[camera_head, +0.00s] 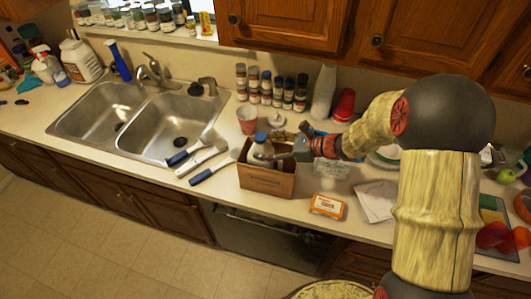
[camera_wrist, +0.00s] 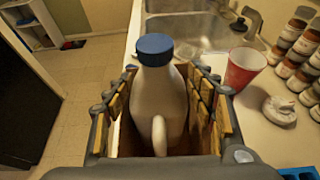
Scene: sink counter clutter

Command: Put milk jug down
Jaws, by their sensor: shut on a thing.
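The milk jug (camera_wrist: 157,100) is white with a blue cap and stands upright between my gripper's fingers in the wrist view. In the head view the milk jug (camera_head: 261,146) shows its cap and upper part above the brown cardboard box (camera_head: 266,181). Its lower part is hidden by the box's front wall. My gripper (camera_head: 272,154) reaches in from the right at the height of the box's rim and is shut on the jug. I cannot tell whether the jug's base touches the box floor.
A red cup (camera_head: 247,120) and several spice jars (camera_head: 271,88) stand behind the box. Blue-handled brushes (camera_head: 211,168) lie to its left, beside the double sink (camera_head: 180,128). A small orange-and-white box (camera_head: 327,206) lies to the right near the counter's front edge.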

